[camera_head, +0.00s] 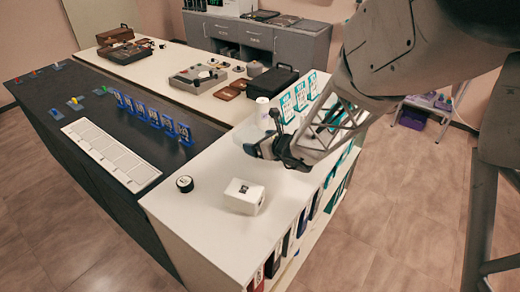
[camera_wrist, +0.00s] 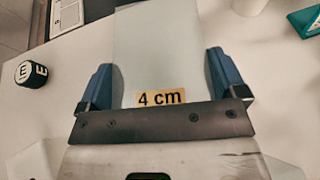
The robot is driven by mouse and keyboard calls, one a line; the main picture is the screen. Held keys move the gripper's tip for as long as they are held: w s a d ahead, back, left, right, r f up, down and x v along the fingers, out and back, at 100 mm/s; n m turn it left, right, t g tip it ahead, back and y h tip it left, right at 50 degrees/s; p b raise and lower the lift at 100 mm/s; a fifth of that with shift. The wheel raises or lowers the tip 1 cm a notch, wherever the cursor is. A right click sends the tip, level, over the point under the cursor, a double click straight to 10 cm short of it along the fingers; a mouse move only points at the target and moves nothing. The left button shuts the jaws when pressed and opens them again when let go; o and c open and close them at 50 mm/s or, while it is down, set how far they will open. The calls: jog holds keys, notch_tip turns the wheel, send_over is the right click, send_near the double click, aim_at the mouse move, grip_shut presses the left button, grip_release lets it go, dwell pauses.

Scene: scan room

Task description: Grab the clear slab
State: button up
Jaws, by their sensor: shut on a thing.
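The clear slab is pale and see-through. In the wrist view the slab (camera_wrist: 158,50) lies between the two blue fingers of my gripper (camera_wrist: 160,75), with a "4 cm" label at its near end. The fingers are shut on its sides. In the head view my gripper (camera_head: 268,140) is at the white counter, and part of the slab (camera_head: 248,138) shows faintly to its left. The rest is hidden by the gripper. I cannot tell whether the slab touches the counter.
On the white counter (camera_head: 205,225) stand a white box (camera_head: 243,197), a black round block (camera_head: 185,183), a white cup (camera_head: 262,108) and teal-framed cards (camera_head: 301,94) behind the gripper. The counter between block and slab is clear. Binders fill the shelves below the right edge.

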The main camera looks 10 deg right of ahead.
jog(key=shift+r, duration=2.95)
jog(key=shift+w, duration=0.1)
